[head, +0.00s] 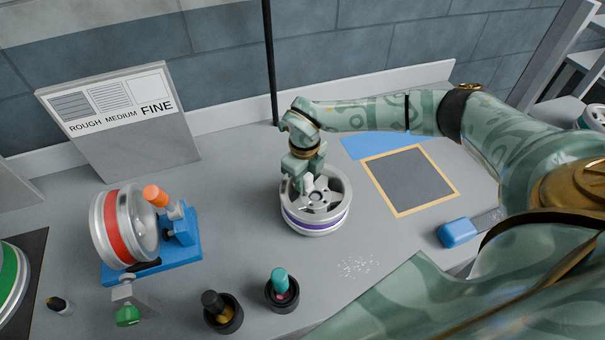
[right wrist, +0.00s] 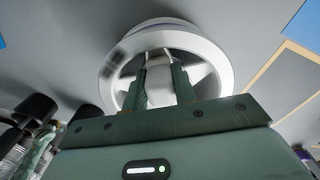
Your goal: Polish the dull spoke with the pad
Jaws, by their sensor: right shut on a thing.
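A silver spoked wheel (head: 338,209) with a purple band lies flat on the grey bench, and it also fills the top of the right wrist view (right wrist: 222,60). My right gripper (head: 307,178) is over the left part of the wheel, pointing down. Its fingers are shut on a small whitish pad (right wrist: 159,92), which is at the spokes; whether it touches one is hard to tell. The gripper hides part of the spokes, and I cannot tell which spoke is dull. My left gripper is not in view.
A wood-framed dark mat (head: 412,180) lies right of the wheel, with a blue brush (head: 457,233) nearer. A red-banded wheel (head: 113,228) on a blue stand is at left. Two dark pots (head: 222,313) (head: 282,292) stand in front; a finish board (head: 120,125) stands behind.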

